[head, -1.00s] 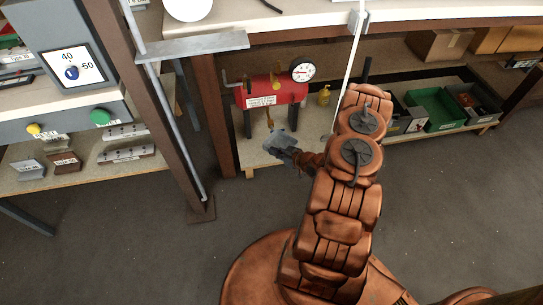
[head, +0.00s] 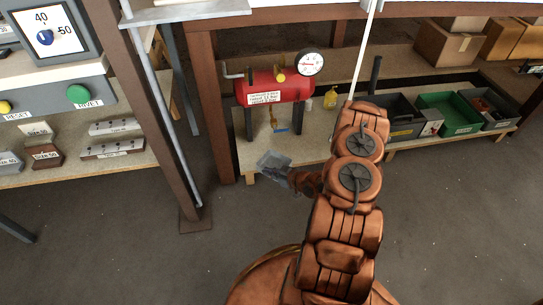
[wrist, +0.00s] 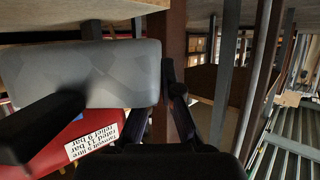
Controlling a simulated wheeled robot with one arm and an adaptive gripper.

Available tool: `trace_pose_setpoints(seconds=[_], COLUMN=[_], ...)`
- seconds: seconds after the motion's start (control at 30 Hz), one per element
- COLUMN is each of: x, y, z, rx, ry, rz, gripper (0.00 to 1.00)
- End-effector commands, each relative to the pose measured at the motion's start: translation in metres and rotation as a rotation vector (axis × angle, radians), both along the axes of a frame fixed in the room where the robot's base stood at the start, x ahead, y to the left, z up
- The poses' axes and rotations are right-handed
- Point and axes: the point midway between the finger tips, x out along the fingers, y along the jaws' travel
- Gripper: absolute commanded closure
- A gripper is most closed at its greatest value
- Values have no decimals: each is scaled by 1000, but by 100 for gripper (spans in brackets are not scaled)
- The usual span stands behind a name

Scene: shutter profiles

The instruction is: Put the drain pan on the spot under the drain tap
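The drain pan (head: 272,163) is a small grey, tilted piece at the end of my arm, in front of the red tank (head: 283,88) in the head view. My gripper (head: 291,175) is shut on it. In the wrist view the grey pan (wrist: 130,72) spans the upper left, with dark fingers of my gripper (wrist: 110,105) against it. The drain tap (head: 273,117) hangs beneath the tank, with a small blue patch (head: 282,130) just below it. The pan is apart from the tap, nearer the shelf's front edge.
The tank stands on a low wooden shelf (head: 228,140) beside a brown post (head: 211,110). A yellow bottle (head: 330,98) stands right of the tank. Dark and green bins (head: 447,113) are farther right. A pressure gauge (head: 309,63) tops the tank.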

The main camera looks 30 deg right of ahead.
Motion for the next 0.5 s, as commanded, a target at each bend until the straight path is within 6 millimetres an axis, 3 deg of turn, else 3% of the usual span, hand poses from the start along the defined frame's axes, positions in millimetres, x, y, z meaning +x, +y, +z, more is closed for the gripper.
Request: trace_pose_setpoints(seconds=[0.5], x=[87], y=[-59], z=[-12], rx=[-4], ry=[-4], rz=[2], gripper=[100])
